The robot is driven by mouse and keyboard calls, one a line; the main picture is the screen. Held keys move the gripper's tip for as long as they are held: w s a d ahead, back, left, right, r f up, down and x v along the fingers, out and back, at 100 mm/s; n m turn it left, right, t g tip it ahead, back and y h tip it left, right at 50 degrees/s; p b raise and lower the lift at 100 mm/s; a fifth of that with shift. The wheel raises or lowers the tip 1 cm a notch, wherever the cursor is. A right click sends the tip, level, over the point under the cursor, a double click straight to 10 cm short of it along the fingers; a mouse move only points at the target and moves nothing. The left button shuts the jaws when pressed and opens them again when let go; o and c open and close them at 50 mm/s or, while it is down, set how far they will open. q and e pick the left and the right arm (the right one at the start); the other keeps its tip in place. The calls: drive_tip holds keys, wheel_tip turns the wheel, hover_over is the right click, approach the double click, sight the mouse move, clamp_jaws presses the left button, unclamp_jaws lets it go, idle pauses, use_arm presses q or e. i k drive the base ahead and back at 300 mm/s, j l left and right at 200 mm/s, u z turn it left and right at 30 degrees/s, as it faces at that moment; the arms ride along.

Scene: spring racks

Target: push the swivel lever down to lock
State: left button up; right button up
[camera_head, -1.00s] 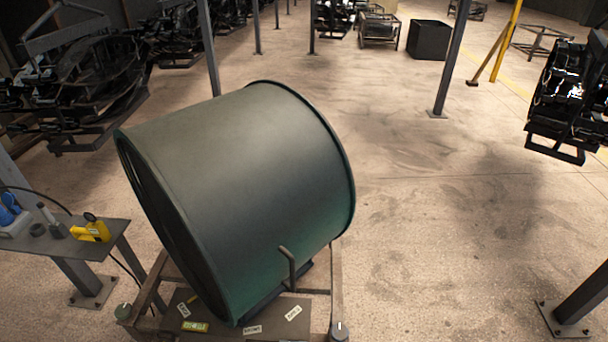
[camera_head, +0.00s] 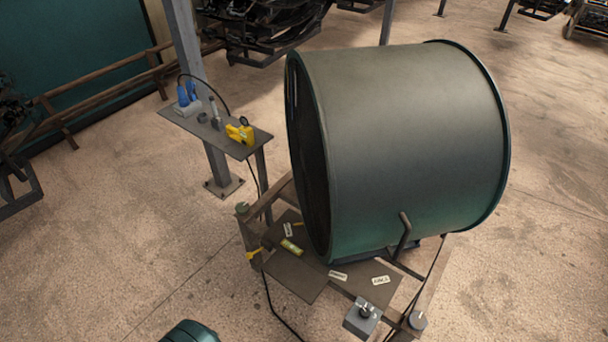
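A bent grey lever (camera_head: 403,236) stands up at the lower front of a large dark green drum (camera_head: 400,140). Its bent top end points up and slightly left. The drum lies on its side on a brown frame (camera_head: 432,296). A flat plate (camera_head: 294,272) with several small labels is at the drum's lower left. A small grey metal block (camera_head: 362,317) sits at the frame's front edge, and a round grey knob (camera_head: 417,320) is at its front corner. Which of these parts is the swivel lever is not certain; the bent one looks most like it. Neither gripper is in view.
A small side table (camera_head: 178,119) on a post at the left holds a yellow tool (camera_head: 240,131), a blue-and-grey tool (camera_head: 187,99) and small parts. A dark cable hangs beside the frame. A railing (camera_head: 100,86) and dark racks stand behind. Open concrete floor lies left and right.

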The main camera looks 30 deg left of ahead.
sight(249, 256)
drive_tip(key=u, duration=1.75)
